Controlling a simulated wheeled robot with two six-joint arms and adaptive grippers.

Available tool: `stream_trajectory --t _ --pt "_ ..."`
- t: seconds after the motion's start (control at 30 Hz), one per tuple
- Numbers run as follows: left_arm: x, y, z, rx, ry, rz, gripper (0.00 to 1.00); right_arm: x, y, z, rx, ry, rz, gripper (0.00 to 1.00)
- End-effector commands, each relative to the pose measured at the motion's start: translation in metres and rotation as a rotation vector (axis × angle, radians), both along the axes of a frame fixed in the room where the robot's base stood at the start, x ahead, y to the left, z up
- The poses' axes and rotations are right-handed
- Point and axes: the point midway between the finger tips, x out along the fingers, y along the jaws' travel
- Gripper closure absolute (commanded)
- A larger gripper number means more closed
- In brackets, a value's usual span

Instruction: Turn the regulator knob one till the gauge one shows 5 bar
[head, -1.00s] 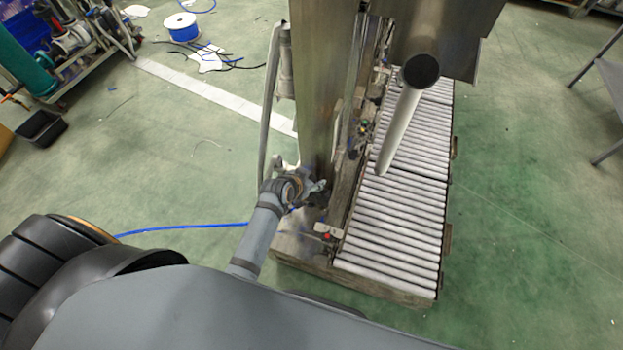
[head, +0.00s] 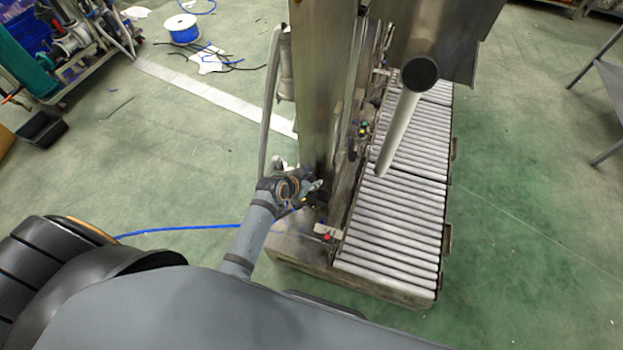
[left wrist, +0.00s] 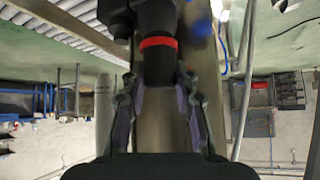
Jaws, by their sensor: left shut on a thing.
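The black regulator knob (left wrist: 157,68), with a red ring at its base, shows at the top middle of the left wrist view. My left gripper (left wrist: 157,88) has its two fingers on either side of the knob and is shut on it. In the head view my left gripper (head: 313,188) is at the lower front of the steel column, where the knob is too small and covered to make out. No readable gauge face shows in either view. My right gripper is out of view.
A steel column (head: 314,90) stands right beside my left gripper. A roller conveyor (head: 395,220) runs to its right, with a white pole (head: 400,130) above it. A blue hose (head: 180,228) lies on the green floor, which is mostly clear on the left.

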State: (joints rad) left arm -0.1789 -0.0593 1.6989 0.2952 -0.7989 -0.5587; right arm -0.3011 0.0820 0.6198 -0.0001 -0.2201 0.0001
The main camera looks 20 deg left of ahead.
Motion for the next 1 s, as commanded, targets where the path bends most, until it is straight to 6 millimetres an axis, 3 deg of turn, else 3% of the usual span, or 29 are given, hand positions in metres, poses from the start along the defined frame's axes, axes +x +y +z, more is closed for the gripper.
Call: stream_trajectory --t 0.17,0.6,1.0 --pt "0.001 0.002 0.0 0.004 -0.001 -0.132 1.0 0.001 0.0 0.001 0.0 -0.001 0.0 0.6" --pt "0.001 0.001 -0.002 0.003 -0.003 -0.456 1.0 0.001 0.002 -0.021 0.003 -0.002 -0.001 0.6" --pt "0.001 0.0 0.0 0.001 -0.002 -0.587 1.0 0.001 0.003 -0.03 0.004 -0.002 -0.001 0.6"
